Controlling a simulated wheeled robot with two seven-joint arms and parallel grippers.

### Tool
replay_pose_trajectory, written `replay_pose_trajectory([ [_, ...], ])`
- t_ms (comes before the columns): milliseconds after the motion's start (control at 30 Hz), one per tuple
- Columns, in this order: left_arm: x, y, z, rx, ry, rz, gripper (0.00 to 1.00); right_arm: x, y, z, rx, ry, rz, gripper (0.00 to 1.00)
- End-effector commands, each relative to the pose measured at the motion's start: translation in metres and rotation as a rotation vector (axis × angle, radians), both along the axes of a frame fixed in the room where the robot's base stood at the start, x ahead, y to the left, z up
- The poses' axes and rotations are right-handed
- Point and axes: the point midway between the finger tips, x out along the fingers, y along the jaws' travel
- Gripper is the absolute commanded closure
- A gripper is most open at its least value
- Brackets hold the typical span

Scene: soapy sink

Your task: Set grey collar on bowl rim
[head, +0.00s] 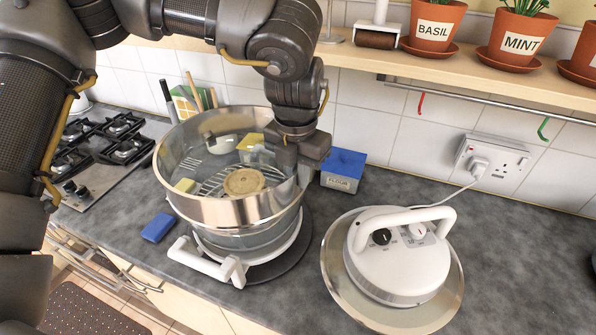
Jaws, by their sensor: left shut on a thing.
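The grey collar (232,211) is a wide shiny metal ring at the top of the clear glass bowl (250,240). It looks about level and centred over the bowl. I cannot tell whether it rests on the rim or sits slightly above it; the collar hides the rim. My left gripper (300,170) reaches down from above and is shut on the collar's right side, covering part of its wall. The bowl stands in a white stand with handles (207,264). Inside show a wire rack and a round tan item (244,181). My right gripper is not in view.
A white lid with a handle and dials (398,259) lies on the worktop at right. A blue flour box (343,170) stands close behind my gripper. A blue block (158,227) lies left of the bowl. A hob (105,150) is at left; potted herbs line the shelf.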

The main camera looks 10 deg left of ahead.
Motion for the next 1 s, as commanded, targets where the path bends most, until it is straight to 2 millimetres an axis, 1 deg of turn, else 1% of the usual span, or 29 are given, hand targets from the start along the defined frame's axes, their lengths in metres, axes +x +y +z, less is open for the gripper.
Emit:
replay_pose_trajectory([
  [33,0.000,0.000,-0.002,0.000,-0.001,0.000,1.00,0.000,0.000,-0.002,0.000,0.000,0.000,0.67],
  [67,0.000,0.000,-0.001,0.000,-0.001,0.000,0.88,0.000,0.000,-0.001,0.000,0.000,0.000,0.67],
  [100,0.000,0.000,-0.001,0.000,-0.001,0.000,0.83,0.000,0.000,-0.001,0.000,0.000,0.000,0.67],
  [233,0.000,0.000,-0.001,0.000,-0.001,0.000,0.66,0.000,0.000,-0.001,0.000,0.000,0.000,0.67],
  [267,0.000,0.000,-0.001,0.000,-0.001,0.000,0.64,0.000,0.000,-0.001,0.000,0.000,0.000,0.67],
  [533,0.000,0.000,-0.001,-0.001,0.001,0.000,0.64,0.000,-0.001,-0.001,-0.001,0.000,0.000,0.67],
  [633,0.000,-0.001,0.006,-0.003,-0.001,0.000,0.64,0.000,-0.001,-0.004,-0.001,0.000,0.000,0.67],
  [767,-0.001,0.000,0.026,-0.004,-0.004,0.001,0.64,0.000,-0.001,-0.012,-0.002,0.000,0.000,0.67],
  [1000,-0.003,0.000,0.075,-0.002,-0.005,0.002,0.64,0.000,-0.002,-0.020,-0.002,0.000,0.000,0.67],
])
